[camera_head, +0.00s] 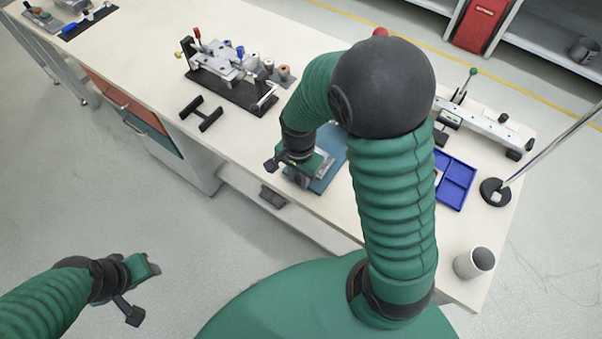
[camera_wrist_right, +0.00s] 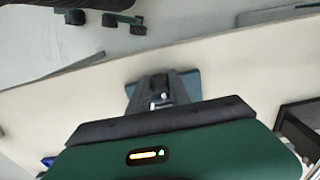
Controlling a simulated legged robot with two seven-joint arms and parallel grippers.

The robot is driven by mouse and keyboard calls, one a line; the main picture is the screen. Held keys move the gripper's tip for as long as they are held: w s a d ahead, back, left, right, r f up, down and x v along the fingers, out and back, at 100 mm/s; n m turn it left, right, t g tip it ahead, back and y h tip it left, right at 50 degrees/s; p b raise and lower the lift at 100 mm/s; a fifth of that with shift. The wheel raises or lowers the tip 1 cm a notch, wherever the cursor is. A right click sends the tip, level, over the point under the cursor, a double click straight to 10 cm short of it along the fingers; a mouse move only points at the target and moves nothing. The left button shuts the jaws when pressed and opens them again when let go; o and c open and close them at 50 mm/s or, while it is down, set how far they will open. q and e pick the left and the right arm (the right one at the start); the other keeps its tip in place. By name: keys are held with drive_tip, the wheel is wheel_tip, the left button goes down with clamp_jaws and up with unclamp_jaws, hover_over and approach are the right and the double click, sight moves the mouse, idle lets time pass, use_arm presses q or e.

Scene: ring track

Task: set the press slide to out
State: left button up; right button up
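A small grey metal device (camera_head: 299,178), which I take to be the press with its slide, sits on a teal-blue base (camera_head: 332,150) near the front edge of the bench. My right gripper (camera_head: 303,163) is right over it and hides much of it, so I cannot tell the slide's position or whether they touch. In the right wrist view, grey rails (camera_wrist_right: 163,92) stand on the teal base (camera_wrist_right: 191,84) beyond my green gripper body, and the fingertips are not clear. My left gripper (camera_head: 148,268) hangs over the floor at lower left, away from the bench. Its opening is unclear.
A clamp fixture (camera_head: 228,65) and a black H-shaped part (camera_head: 201,113) lie left on the bench. A blue tray (camera_head: 456,180), a rail fixture (camera_head: 485,126), a rod stand (camera_head: 494,192) and a grey cup (camera_head: 474,263) are right. My right arm hides the middle.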

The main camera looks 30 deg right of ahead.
drive_tip(key=o, duration=0.3)
drive_tip(key=shift+a, duration=0.2)
drive_tip(key=shift+o, duration=0.2)
drive_tip(key=shift+r, duration=0.1)
drive_tip(key=shift+r, duration=0.35)
wheel_tip(320, 180, up, 16)
drive_tip(key=p, duration=0.3)
